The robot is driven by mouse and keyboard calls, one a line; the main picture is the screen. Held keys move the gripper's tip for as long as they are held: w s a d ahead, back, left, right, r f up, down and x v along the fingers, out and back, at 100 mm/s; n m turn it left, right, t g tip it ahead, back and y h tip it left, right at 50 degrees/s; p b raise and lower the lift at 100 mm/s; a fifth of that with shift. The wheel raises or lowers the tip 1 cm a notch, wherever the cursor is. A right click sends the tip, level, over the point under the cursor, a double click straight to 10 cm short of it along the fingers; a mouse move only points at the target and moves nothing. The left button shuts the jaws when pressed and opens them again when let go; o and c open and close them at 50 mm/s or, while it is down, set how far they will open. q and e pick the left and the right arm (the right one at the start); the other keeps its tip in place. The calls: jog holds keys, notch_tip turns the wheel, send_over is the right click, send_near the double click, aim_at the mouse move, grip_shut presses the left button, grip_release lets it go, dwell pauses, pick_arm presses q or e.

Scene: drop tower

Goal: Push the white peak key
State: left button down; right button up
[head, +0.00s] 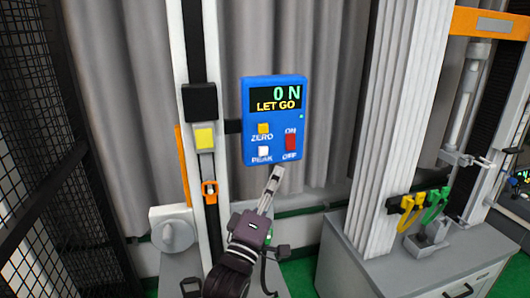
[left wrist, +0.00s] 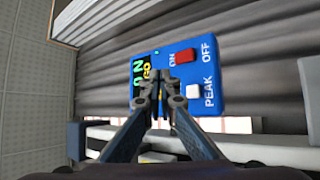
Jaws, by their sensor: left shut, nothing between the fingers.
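A blue gauge box (head: 247,110) is mounted beside a white column in the head view. The white peak key (head: 264,152) is a small square at its lower left, above the word PEAK. My left gripper (head: 277,172) is shut and empty, its tips just below the box's lower edge in the picture, below and right of the key. In the left wrist view the box (left wrist: 208,72) appears turned sideways. The white key (left wrist: 193,91) shows to the right of the shut fingertips (left wrist: 160,80). I cannot tell whether the tips touch the box.
The box also has a yellow ZERO key (head: 264,128), a red ON/OFF switch (head: 291,142) and a display (head: 276,98) reading 0 N, LET GO. A column with an orange clip (head: 210,189) stands left. A grey cabinet (head: 385,262) stands right. A black mesh fence (head: 38,110) is far left.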

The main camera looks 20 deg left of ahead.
aim_at(263, 151)
pick_arm(q)
jog(key=shift+w+a+b, duration=0.35)
jog(key=shift+w+a, duration=0.5)
jog(key=shift+w, duration=0.4)
jog(key=shift+w+a+b, duration=0.3)
jog(key=shift+w+a, duration=0.5)
jog(key=shift+w, duration=0.4)
jog(key=shift+w+a+b, duration=0.35)
jog(key=shift+w+a, duration=0.5)
jog(key=shift+w, duration=0.4)
jog(key=shift+w+a, duration=0.25)
jog(key=shift+w, duration=0.1)
jog(key=shift+w+a, duration=0.25)
jog(key=shift+w, duration=0.15)
jog(key=shift+s+d, duration=0.1)
jog(key=shift+s+d+p, duration=0.4)
jog(key=shift+s, duration=0.3)
